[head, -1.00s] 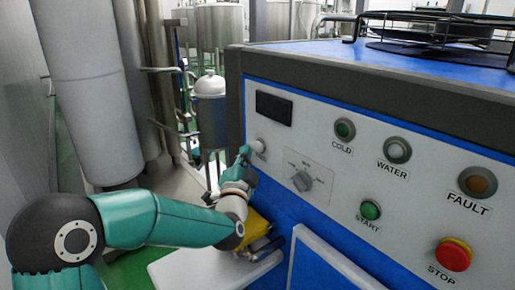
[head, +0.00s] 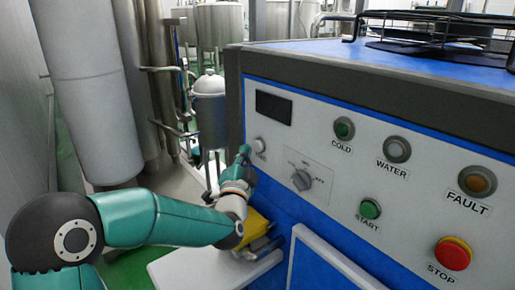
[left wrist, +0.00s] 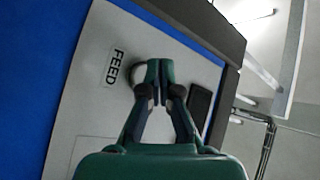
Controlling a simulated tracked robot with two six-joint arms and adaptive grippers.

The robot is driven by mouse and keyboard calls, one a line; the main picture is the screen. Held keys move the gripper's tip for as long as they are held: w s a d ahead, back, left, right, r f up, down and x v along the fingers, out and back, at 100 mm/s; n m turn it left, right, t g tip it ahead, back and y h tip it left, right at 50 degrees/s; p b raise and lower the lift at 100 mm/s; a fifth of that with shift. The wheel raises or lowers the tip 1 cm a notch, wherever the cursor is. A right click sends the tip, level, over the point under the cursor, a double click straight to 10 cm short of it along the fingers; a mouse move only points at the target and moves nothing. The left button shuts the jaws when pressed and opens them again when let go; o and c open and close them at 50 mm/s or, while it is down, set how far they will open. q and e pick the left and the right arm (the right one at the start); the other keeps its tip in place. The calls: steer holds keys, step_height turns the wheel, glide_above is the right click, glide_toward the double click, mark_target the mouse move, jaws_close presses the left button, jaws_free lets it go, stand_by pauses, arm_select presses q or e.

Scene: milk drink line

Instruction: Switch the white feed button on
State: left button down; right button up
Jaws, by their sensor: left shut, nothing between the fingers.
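The white feed button (head: 259,144) is a small round button at the left end of the machine's control panel, under the dark display. My left gripper (head: 244,151) is just left of it, with its fingertips a little short of the button in the picture. In the left wrist view my left gripper (left wrist: 159,68) is shut and empty, its green fingertips together. The feed button (left wrist: 136,75) shows there beside the fingertips, partly hidden by them, next to the FEED label (left wrist: 114,67). I cannot tell whether the fingers touch it or whether it is pressed in. My right gripper is not in view.
The panel also carries a rotary knob (head: 301,180), a green cold button (head: 344,129), a white water button (head: 397,149), a green start button (head: 370,209), an orange fault lamp (head: 478,182) and a red stop button (head: 453,254). A dark display (head: 274,107) sits above the feed button.

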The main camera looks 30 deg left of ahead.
arm_select(q)
steer(key=shift+w, duration=0.15)
steer(key=shift+w+d+r, duration=0.1)
steer(key=shift+w+d, duration=0.05)
steer(key=shift+w, duration=0.15)
stand_by(0.3)
steer(key=shift+w+d, duration=0.2)
steer(key=shift+w, duration=0.25)
stand_by(0.6)
steer(key=shift+s, duration=0.1)
steer(key=shift+s+a+b, duration=0.35)
steer(key=shift+s+b, duration=0.15)
steer(key=shift+s, duration=0.3)
steer(key=s+a+b, duration=0.2)
steer(key=s, duration=0.3)
steer(key=shift+s+a+b, duration=0.15)
steer(key=shift+s+b, duration=0.15)
